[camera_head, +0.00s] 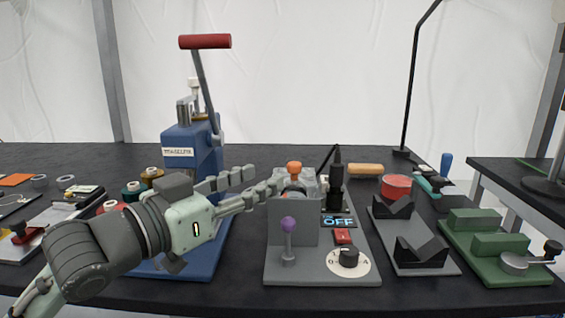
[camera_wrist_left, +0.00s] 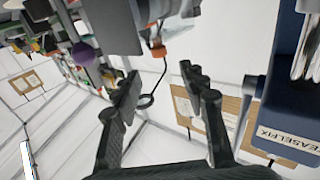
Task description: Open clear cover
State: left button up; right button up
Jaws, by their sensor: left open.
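The grey control unit (camera_head: 292,222) stands on the table at the centre. The knob also shows in the left wrist view (camera_wrist_left: 158,51). My left gripper (camera_head: 264,181) is open, its fingers reaching right toward the knob and cover. In the wrist view the gap between the fingertips (camera_wrist_left: 159,78) looks empty. The cover's lower part is hidden. My right gripper is not in view.
A blue press (camera_head: 186,143) with a red handle stands behind my left gripper. Thread spools (camera_head: 133,190) stand left of it. Right of the unit are a grey stand with black V-blocks (camera_head: 420,264) and a green vise (camera_head: 500,262). A black soldering-like tool stands close behind the unit.

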aim_at(289, 166)
pick_arm(q)
jog(key=p+x, duration=0.1)
jog(key=x, duration=0.6)
jog(key=shift+w+d, duration=0.15)
jog(key=shift+w, duration=0.05)
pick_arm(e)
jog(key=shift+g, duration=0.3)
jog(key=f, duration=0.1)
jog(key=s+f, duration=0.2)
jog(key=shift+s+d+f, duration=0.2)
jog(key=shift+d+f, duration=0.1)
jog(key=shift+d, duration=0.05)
pick_arm(q)
grip_shut()
